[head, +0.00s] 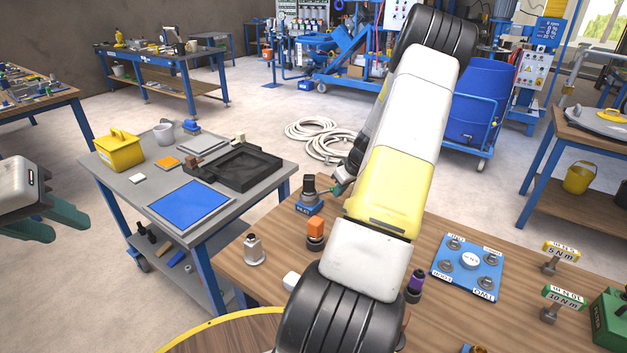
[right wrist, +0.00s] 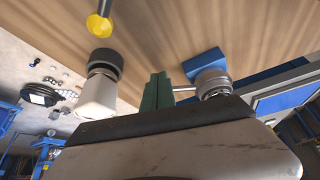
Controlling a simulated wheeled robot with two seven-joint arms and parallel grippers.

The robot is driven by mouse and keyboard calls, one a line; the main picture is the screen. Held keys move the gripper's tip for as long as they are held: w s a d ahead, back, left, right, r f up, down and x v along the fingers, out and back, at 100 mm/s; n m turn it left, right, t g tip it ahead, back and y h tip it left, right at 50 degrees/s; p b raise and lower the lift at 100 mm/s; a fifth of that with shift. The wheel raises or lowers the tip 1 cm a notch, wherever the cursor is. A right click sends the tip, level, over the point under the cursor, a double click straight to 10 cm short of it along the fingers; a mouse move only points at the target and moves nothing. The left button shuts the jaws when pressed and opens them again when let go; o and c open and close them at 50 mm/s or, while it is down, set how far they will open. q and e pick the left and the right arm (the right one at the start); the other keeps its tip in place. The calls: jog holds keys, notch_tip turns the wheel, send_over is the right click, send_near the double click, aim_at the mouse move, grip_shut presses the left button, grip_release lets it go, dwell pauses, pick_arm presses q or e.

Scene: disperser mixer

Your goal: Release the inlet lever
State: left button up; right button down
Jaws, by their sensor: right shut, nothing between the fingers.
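A small fixture with a dark upright body on a blue labelled base (head: 309,205) stands near the wooden table's far edge. I take it for the inlet fixture, but its label is too small to read. My right gripper (head: 340,188) is just right of it, mostly hidden by my own arm. In the right wrist view the green fingers (right wrist: 157,92) are shut and empty. A blue-and-metal fitting (right wrist: 206,70) is right of them, with a thin metal rod (right wrist: 184,89) reaching toward the fingers; contact is unclear. My left gripper (head: 45,222) hangs open and empty at far left.
An orange-topped post (head: 316,232) and a grey-white bottle-like part (head: 253,250) stand near the fixture. A blue panel with several knobs (head: 468,262) lies right of my arm. A grey cart (head: 125,185) with a blue tray stands left. A white dark-capped part (right wrist: 97,90) is beside the fingers.

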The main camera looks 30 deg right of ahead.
jog(key=shift+w+d+n+y, duration=0.2)
jog(key=shift+w+n, duration=0.3)
jog(key=shift+n, duration=0.1)
jog(key=shift+w+d+n+y, duration=0.15)
jog(key=shift+w+n+y, duration=0.05)
jog(key=shift+w+n, duration=0.35)
jog(key=w+n+g+y, duration=0.1)
jog(key=w+n, duration=0.1)
jog(key=shift+w+n, duration=0.15)
jog(key=shift+n, duration=0.2)
jog(key=w+n, duration=0.1)
jog(key=w+n+y, duration=0.1)
jog(key=shift+w+a+n+g, duration=0.2)
jog(key=shift+n+g, duration=0.1)
jog(key=shift+g, duration=0.1)
jog(key=shift+w+a+n+g+y, duration=0.2)
jog(key=shift+w+n, duration=0.25)
jog(key=shift+n, duration=0.15)
jog(key=shift+w+a+n+g+y, duration=0.2)
jog(key=shift+w+n, duration=0.2)
jog(key=shift+n, duration=0.2)
jog(key=shift+s+d, duration=0.1)
jog(key=shift+s, duration=0.15)
jog(key=shift+s+a, duration=0.35)
jog(key=shift+s, duration=0.3)
